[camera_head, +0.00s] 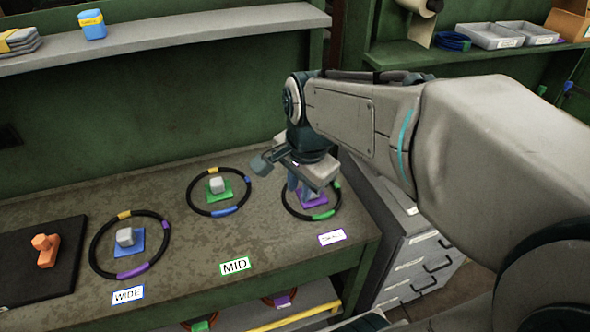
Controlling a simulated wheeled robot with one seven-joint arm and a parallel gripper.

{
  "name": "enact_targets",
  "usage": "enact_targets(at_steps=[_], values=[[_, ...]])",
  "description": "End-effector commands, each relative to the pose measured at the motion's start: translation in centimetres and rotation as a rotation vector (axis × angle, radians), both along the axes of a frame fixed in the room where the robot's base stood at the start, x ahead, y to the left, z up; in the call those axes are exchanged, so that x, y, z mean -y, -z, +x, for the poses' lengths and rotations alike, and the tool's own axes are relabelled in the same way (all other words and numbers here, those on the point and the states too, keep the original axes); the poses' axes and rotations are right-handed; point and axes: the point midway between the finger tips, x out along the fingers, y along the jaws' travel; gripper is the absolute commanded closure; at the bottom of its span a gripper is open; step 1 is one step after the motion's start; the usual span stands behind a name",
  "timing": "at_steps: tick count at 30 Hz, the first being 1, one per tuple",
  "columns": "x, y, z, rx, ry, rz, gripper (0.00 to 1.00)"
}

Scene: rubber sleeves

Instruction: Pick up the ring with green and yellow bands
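No ring in view clearly shows both green and yellow bands. The right ring (286,205) is black with green bands at its lower and right side; part of it is hidden behind my gripper. It lies around a purple pad (318,202). My gripper (297,188) is over this ring, pointing down; whether its fingers are open or touch anything is unclear. The middle ring (191,198) has yellow and blue bands and lies around a grey block on a green pad. The left ring (93,240) has yellow and purple bands and lies around a grey block on a blue pad.
Labels WIDE (128,295), MID (235,266) and a purple-edged one (332,237) lie along the bench front. An orange part (45,250) is on a black mat at left. Partly hidden rings with green (200,326) and purple (283,301) bands are on a lower shelf. Grey drawers (420,262) stand right.

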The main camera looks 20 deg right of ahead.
Motion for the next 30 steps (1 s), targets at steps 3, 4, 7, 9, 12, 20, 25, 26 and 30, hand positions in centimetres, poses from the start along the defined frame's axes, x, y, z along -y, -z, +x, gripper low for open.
enact_targets(at_steps=[3,4,7,9,12,20,25,26,30], values=[[0.4,0.6,1.8,-0.048,0.277,0.045,0.79],[0.5,0.8,2.2,-0.059,0.349,0.054,0.79],[0.9,1.2,3.6,-0.094,0.589,0.079,0.79],[1.2,1.6,4.5,-0.116,0.754,0.091,0.79],[1.5,2.1,5.7,-0.140,0.969,0.101,0.79],[2.0,2.9,7.6,-0.166,1.317,0.106,0.79],[2.1,4.2,7.8,-0.173,1.375,0.102,0.79],[2.1,4.7,7.8,-0.173,1.376,0.102,0.79],[2.1,7.5,7.7,-0.175,1.375,0.101,0.79]])
